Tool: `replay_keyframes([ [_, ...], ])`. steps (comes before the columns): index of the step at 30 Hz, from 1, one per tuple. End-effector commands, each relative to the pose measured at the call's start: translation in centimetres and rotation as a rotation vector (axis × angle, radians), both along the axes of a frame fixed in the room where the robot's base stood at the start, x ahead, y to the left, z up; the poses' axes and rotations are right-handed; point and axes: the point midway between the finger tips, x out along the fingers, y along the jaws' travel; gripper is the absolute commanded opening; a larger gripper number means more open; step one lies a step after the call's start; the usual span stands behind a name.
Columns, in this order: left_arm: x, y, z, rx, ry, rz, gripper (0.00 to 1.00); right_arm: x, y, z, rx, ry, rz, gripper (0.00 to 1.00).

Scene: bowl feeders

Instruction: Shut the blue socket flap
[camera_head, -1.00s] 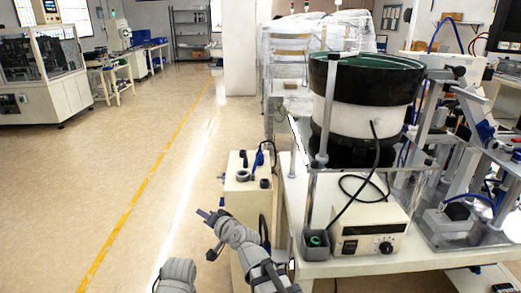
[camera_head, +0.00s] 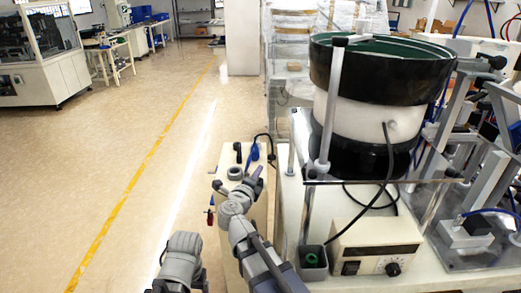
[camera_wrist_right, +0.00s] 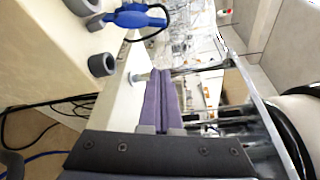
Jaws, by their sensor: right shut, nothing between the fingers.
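The blue socket (camera_head: 254,152) is on the top of a cream box in the head view, beside a black cable. It is small there, and I cannot tell how far its flap stands open. In the right wrist view the blue socket (camera_wrist_right: 135,17) is at the upper left, with a cable arching from it. My right gripper (camera_head: 257,173) is just in front of the socket in the head view. In the wrist view its purple fingers (camera_wrist_right: 161,88) are together and empty, apart from the socket. My left arm shows at the bottom, its gripper out of view.
The cream box (camera_head: 262,207) also carries a grey ring (camera_head: 235,173), seen larger in the wrist view (camera_wrist_right: 102,64). To the right stands a table with a bowl feeder (camera_head: 370,120) and a controller (camera_head: 375,247). The floor to the left is open.

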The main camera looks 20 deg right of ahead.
Motion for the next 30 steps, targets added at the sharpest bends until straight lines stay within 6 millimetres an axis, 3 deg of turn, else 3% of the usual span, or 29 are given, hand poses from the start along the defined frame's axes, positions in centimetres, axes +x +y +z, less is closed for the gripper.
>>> replay_keyframes([
  [8,0.0,0.0,0.0,0.000,0.000,0.000,0.81,0.1,-0.2,-0.2,0.007,0.002,-0.008,0.00],
  [14,0.0,0.0,-0.3,0.000,0.000,0.000,0.81,1.4,-1.0,-0.4,0.005,0.003,-0.010,0.00],
  [28,0.0,0.0,-1.3,0.000,0.000,0.000,0.81,8.7,-5.9,-1.4,0.005,0.002,-0.010,0.00],
  [30,0.0,0.0,-0.3,0.000,0.000,0.000,0.81,8.8,-4.2,-0.4,0.005,0.002,-0.002,0.00],
])
